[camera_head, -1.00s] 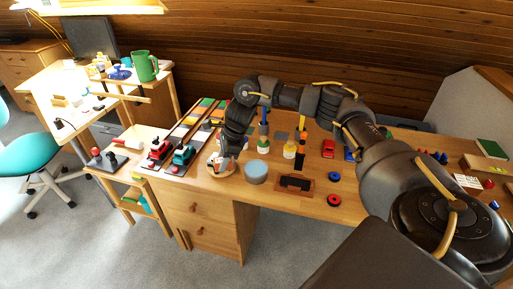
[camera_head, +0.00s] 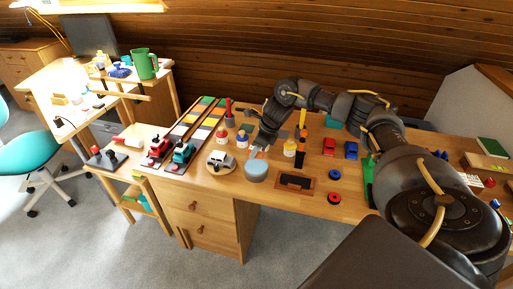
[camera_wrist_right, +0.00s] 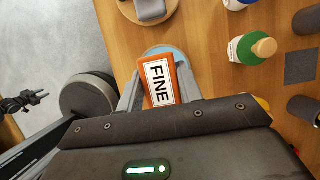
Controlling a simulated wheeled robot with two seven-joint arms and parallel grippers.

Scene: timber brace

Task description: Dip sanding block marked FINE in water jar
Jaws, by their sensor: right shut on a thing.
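The orange sanding block (camera_wrist_right: 158,82) has a white label reading FINE, seen in the right wrist view. My right gripper (camera_wrist_right: 157,88) is shut on it. In the head view this gripper (camera_head: 261,149) is over the back of the water jar (camera_head: 255,173), a round container with pale blue contents. In the wrist view the jar's rim (camera_wrist_right: 166,49) shows behind the block. I cannot tell whether the block touches the water. My left gripper is not in view.
A round wooden holder (camera_head: 212,168) with a grey block stands left of the jar. Bottles with blue (camera_head: 242,140) and yellow (camera_head: 290,148) caps stand behind it. A dark block on a brown tray (camera_head: 294,187) lies to the right. Red and teal toy vehicles (camera_head: 182,153) are farther left.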

